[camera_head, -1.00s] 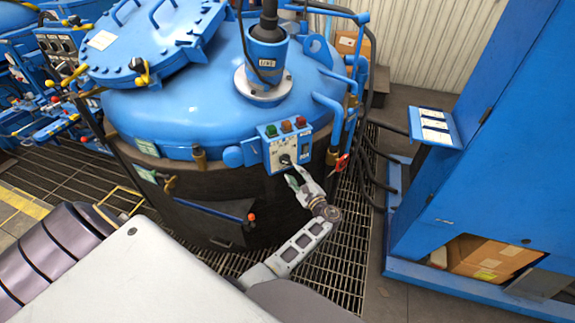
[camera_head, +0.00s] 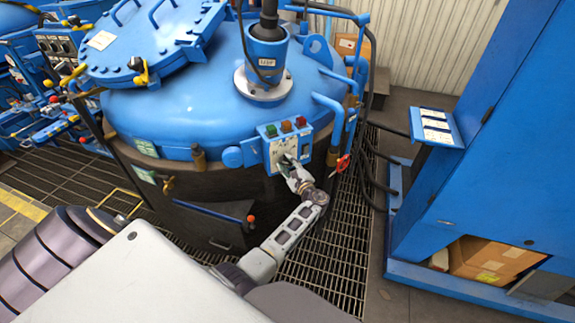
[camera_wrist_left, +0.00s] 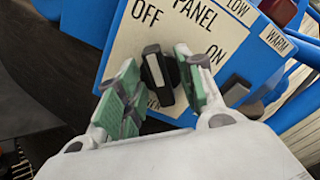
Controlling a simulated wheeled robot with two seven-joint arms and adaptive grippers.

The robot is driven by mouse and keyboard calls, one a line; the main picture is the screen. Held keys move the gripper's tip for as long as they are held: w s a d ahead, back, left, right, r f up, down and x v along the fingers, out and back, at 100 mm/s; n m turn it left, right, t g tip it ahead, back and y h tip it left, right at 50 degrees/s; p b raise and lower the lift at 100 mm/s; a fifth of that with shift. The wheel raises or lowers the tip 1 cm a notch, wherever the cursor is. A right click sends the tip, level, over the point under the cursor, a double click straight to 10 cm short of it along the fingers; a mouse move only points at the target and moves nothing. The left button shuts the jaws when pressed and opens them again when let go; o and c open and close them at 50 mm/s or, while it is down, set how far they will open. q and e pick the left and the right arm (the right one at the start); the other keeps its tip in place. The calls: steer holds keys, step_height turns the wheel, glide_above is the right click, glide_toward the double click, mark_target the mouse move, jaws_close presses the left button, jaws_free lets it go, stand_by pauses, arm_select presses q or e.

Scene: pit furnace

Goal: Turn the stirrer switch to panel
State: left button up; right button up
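The stirrer switch (camera_wrist_left: 157,78) is a black knob with a grey bar on a cream plate marked OFF, PANEL and ON. Its bar stands near upright in the left wrist view, with its top leaning slightly left, between OFF and PANEL. My left gripper (camera_head: 287,162) is at the blue control box (camera_head: 268,131) on the furnace and hides most of the knob in the head view. In the left wrist view its green-padded fingers (camera_wrist_left: 160,82) are parted, one on each side of the knob. I cannot tell whether either pad touches it. My right gripper is out of view.
A second dark knob (camera_wrist_left: 237,91) sits close to the right finger. Green, red and orange lamps (camera_head: 286,126) top the box. A red-handled valve (camera_head: 343,163) is right of it. A blue cabinet (camera_head: 480,170) stands at the right, with grating floor between.

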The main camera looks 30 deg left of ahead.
arm_select(q)
jaws_close()
steer(key=shift+m+p, duration=0.35)
steer(key=shift+m, duration=0.15)
steer(key=m+p, duration=0.1)
steer(key=m, duration=0.1)
steer(key=shift+r+m+p, duration=0.15)
steer(key=shift+m+p, duration=0.15)
steer(key=m+p, duration=0.2)
steer(key=m, duration=0.1)
steer(key=shift+w, duration=0.1)
steer(key=shift+d+m+p, duration=0.1)
steer(key=shift+m+p, duration=0.4)
steer(key=shift+m, duration=0.7)
